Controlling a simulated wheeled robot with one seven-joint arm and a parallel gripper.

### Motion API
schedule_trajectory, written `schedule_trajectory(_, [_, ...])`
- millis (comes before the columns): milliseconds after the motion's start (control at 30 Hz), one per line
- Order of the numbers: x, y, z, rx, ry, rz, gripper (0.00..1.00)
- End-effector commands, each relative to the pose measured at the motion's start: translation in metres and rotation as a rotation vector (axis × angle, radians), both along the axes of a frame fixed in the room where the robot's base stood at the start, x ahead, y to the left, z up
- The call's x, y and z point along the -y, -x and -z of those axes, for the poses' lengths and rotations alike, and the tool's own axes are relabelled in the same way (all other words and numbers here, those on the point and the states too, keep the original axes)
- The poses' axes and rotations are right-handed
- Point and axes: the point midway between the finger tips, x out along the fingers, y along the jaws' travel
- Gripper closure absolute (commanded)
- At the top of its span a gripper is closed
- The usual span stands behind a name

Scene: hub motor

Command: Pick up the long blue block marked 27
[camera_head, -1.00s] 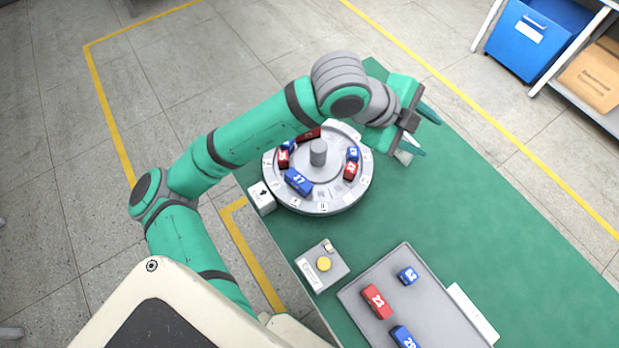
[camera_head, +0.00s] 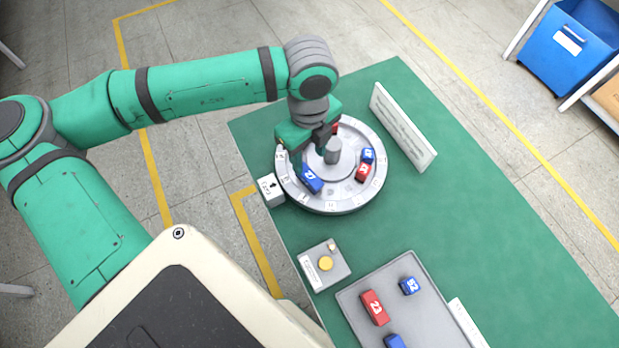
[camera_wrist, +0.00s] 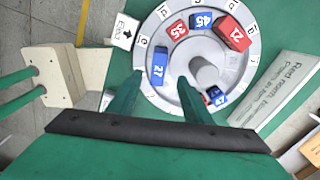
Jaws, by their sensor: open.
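The long blue block marked 27 (camera_head: 312,179) lies on the near left part of the round grey turntable (camera_head: 345,207). My gripper (camera_head: 310,151) is open and empty, over the left side of the turntable, pointing down. In the wrist view my gripper's fingers (camera_wrist: 160,79) stand one on each side of the block's lower end. I cannot tell how high the tips are above it.
In the wrist view, red 35 (camera_wrist: 176,30), blue 45 (camera_wrist: 201,20) and red 21 (camera_wrist: 233,34) blocks sit around the turntable. Its central post (camera_head: 332,152) rises near my gripper. A white sign (camera_head: 402,127) stands behind right. A grey tray (camera_head: 432,299) holds more blocks.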

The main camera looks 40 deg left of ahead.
Motion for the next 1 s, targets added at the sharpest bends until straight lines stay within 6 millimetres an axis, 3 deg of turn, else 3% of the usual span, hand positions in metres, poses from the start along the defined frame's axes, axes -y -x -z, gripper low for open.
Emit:
schedule_trajectory(333, [0.001,0.001,0.028,0.001,0.001,0.002,0.55])
schedule_trajectory(600, [0.001,0.003,0.064,0.001,0.001,0.000,0.55])
schedule_trajectory(933, [0.003,0.002,0.071,0.003,0.001,0.005,0.55])
schedule_trajectory(1000, [0.003,0.002,0.071,0.003,0.001,0.005,0.69])
